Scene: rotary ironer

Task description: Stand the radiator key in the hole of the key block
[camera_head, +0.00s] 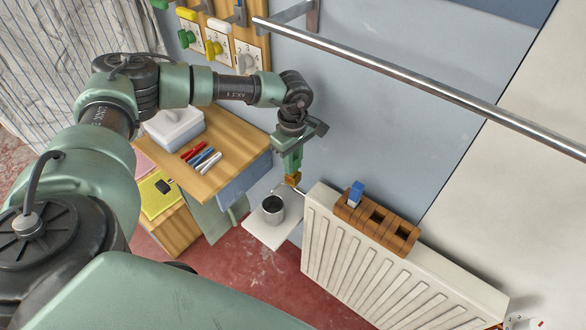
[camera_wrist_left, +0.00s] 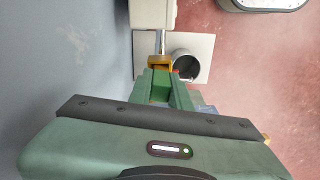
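The brass-coloured radiator key (camera_head: 293,179) is at the tips of my left gripper (camera_head: 292,168), beside the upper left corner of the radiator. In the left wrist view the key (camera_wrist_left: 160,62) sits at the fingertips of the left gripper (camera_wrist_left: 161,76), against a short metal pipe end. The fingers look closed on it; its lower part is hidden. The brown wooden key block (camera_head: 392,232) lies on top of the radiator, to the right of the gripper. It has dark square holes, and a blue piece (camera_head: 356,192) stands at its left end. My right gripper is out of view.
The white radiator (camera_head: 345,250) stands against the wall. A metal cup (camera_head: 273,208) sits on a small white shelf (camera_head: 262,233) below the gripper. A wooden table (camera_head: 235,165) with pens is to the left. A metal rail (camera_head: 420,88) crosses above the block.

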